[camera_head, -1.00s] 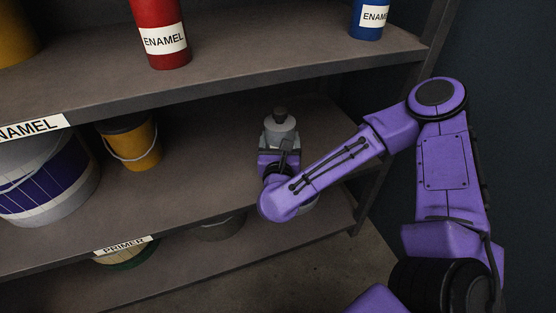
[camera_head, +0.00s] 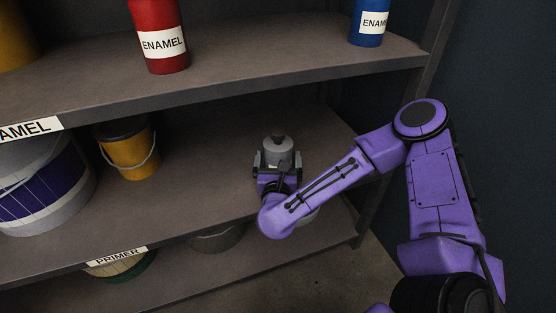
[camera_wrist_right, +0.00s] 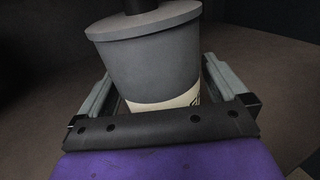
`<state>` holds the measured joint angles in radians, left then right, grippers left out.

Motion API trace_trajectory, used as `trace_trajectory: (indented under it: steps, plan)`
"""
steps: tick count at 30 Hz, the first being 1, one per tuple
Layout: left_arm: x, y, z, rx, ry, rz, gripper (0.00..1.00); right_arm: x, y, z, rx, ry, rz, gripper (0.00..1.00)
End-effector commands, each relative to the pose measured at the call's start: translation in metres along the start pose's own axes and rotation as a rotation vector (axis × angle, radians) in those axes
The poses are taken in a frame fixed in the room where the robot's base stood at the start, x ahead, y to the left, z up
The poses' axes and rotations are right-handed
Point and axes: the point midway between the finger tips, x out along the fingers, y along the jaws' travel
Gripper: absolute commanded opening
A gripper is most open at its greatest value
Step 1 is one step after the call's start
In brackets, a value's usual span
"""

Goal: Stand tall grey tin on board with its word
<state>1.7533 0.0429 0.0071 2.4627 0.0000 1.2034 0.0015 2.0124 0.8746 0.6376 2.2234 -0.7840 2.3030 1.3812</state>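The tall grey tin (camera_head: 278,153), with a dark knob on its lid, is upright on the middle board (camera_head: 205,190), near its right end; its base is hidden by my gripper. My right gripper (camera_head: 278,166) has its fingers spread on both sides of the tin, with slight gaps. In the right wrist view the tin (camera_wrist_right: 155,65) stands between the fingers (camera_wrist_right: 160,95). A pale label with dark print shows low on it; the word is unreadable. The middle board's edge carries a PRIMER sign (camera_head: 118,256); the upper board's edge carries an ENAMEL sign (camera_head: 30,130). My left gripper is out of view.
A yellow pail (camera_head: 127,150) and a large purple-banded bucket (camera_head: 45,190) stand left on the middle board. The upper board (camera_head: 250,65) overhangs, bearing red (camera_head: 160,35) and blue (camera_head: 370,20) ENAMEL tins. Bare board lies between pail and grey tin.

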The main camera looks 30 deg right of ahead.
Motion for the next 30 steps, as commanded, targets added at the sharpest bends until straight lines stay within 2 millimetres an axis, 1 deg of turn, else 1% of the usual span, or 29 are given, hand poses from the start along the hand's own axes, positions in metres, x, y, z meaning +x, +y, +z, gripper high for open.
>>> trace_trajectory:
  steps: [4, 5, 8, 11, 14, 15, 21, 25, 30]
  plan:
    - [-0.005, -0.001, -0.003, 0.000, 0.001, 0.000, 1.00, -0.001, 0.000, 0.006, 0.000, 0.000, 0.001, 1.00]
    - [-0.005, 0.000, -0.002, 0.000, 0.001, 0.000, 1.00, -0.005, 0.001, 0.005, -0.002, -0.001, 0.004, 1.00]
    - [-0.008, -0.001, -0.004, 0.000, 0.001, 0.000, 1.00, -0.025, 0.002, 0.006, -0.003, 0.000, 0.008, 1.00]
    - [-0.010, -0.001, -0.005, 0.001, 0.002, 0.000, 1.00, -0.051, 0.003, 0.006, -0.004, -0.002, 0.011, 1.00]
    - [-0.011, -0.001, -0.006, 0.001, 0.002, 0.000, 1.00, -0.074, 0.003, 0.005, -0.005, -0.004, 0.012, 1.00]
    - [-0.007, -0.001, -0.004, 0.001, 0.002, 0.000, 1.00, -0.081, 0.003, 0.003, -0.004, -0.003, 0.013, 1.00]
    - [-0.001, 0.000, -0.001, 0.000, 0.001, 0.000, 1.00, -0.109, 0.002, 0.002, -0.002, -0.001, 0.009, 1.00]
    - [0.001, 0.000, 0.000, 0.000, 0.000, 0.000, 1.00, -0.118, 0.001, 0.003, -0.001, -0.001, 0.003, 1.00]
    - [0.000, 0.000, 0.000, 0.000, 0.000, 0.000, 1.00, -0.121, 0.000, 0.003, 0.000, 0.000, -0.001, 1.00]
